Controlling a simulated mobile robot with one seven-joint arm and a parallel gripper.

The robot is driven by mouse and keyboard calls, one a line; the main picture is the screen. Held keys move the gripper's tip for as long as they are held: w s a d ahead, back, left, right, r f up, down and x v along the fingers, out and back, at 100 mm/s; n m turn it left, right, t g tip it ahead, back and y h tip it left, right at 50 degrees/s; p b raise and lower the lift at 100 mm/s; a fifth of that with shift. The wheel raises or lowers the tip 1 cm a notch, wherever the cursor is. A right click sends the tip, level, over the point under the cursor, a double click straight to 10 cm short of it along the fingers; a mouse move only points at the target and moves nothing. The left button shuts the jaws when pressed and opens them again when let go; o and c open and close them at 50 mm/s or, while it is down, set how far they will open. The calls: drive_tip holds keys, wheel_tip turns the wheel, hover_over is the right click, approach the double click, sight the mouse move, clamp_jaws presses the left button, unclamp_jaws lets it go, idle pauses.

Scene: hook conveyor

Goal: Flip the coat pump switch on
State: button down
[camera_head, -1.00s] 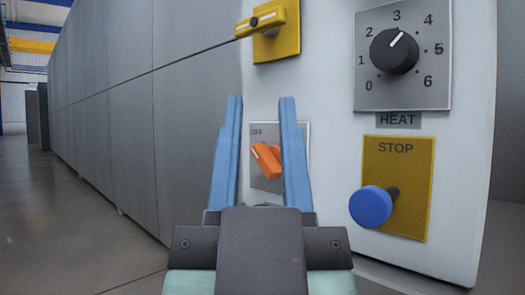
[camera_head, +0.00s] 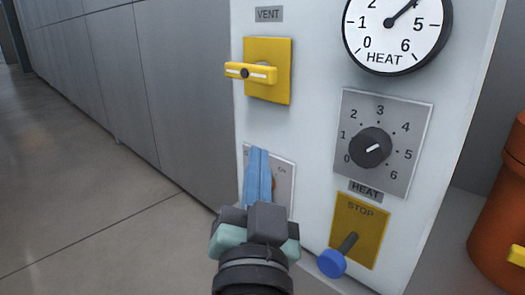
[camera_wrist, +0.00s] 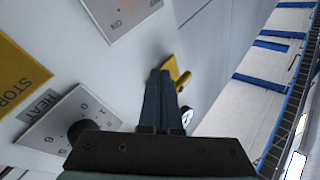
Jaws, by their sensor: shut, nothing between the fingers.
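The orange switch (camera_head: 274,184) sits on a grey plate (camera_head: 287,172) low on the white panel. My gripper's blue fingers cover most of it, so I cannot tell its position now. A label on the plate's right side seems to read "On"; no coat pump label is visible. My gripper (camera_head: 259,153) is shut and empty, its fingers together in front of the plate. I cannot tell whether they touch the switch. In the wrist view the plate (camera_wrist: 118,15) shows at the top edge, with a trace of orange, apart from the shut fingers (camera_wrist: 160,73).
Above is the yellow VENT handle (camera_head: 248,73). To the right are the HEAT knob (camera_head: 370,148), a HEAT gauge (camera_head: 398,30) and the blue STOP knob (camera_head: 332,263), which sticks out near my gripper. An orange-red drum (camera_head: 505,200) stands far right. The floor at left is clear.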

drive_tip(key=s+d+m+g+p, duration=0.1)
drive_tip(key=s+m+g+p, duration=0.5)
drive_tip(key=p, duration=3)
drive_tip(key=shift+s+d+r+m+g+h+p, duration=0.3)
drive_tip(key=shift+m+g, duration=0.5)
drive_tip(key=shift+g, duration=1)
drive_tip(key=shift+w+a, duration=0.1)
drive_tip(key=shift+w, duration=0.1)
drive_tip(key=a+f+x, duration=0.1)
drive_tip(key=x, duration=1.1)
drive_tip(key=shift+a+f+p, duration=0.35)
drive_tip(key=shift+a+p, duration=0.1)
drive_tip(key=shift+a, duration=0.15)
